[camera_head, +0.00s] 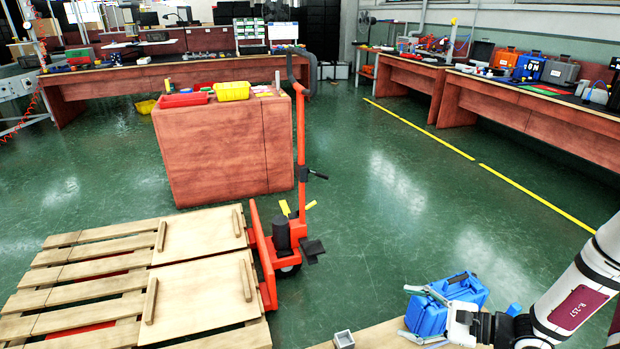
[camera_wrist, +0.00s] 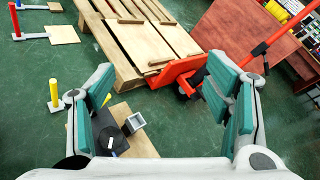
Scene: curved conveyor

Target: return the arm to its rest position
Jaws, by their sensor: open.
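My gripper (camera_head: 446,302) is at the lower right of the head view, at the end of my white arm, which comes in from the right edge. In the wrist view my gripper (camera_wrist: 168,98) has its two teal-padded fingers spread wide apart, with nothing between them. It appears to be over or near a light wooden surface (camera_head: 385,337), with floor beyond. The exact height above that surface cannot be told. Much of the arm is outside the picture.
A small grey open box (camera_head: 343,339) sits on the wooden surface, left of my gripper. A wooden pallet (camera_head: 199,329) and an orange pallet jack (camera_head: 301,150) stand further left. A red-brown cabinet (camera_head: 215,150) is behind. Green floor (camera_head: 400,220) is clear in the middle.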

